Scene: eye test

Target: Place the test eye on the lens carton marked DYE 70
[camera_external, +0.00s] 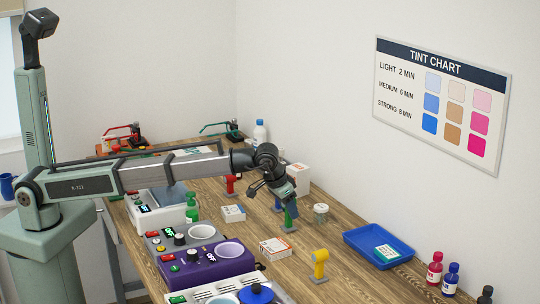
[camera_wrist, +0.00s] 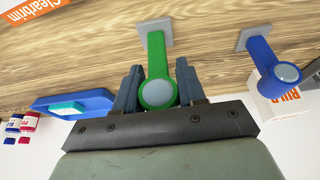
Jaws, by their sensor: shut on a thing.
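A green test eye (camera_wrist: 156,60), a post with a round grey-faced head and a square grey base, is between the fingers of my gripper (camera_wrist: 157,88). My gripper is shut on its head end. In the external view, my gripper (camera_external: 284,199) points down over the table with the green test eye (camera_external: 289,218) below it. I cannot tell whether its base touches the wood. White cartons stand near it: one at left (camera_external: 233,213), one in front (camera_external: 275,248) and a larger one behind (camera_external: 299,176). I cannot read DYE 70 on any of them.
A blue test eye (camera_wrist: 268,58), a red one (camera_external: 231,184) and a yellow one (camera_external: 319,264) stand nearby. A grey-lidded jar (camera_external: 320,212) is to the right. A blue tray (camera_external: 358,238) holds a teal box (camera_external: 386,253). A purple machine (camera_external: 205,262) is at front left.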

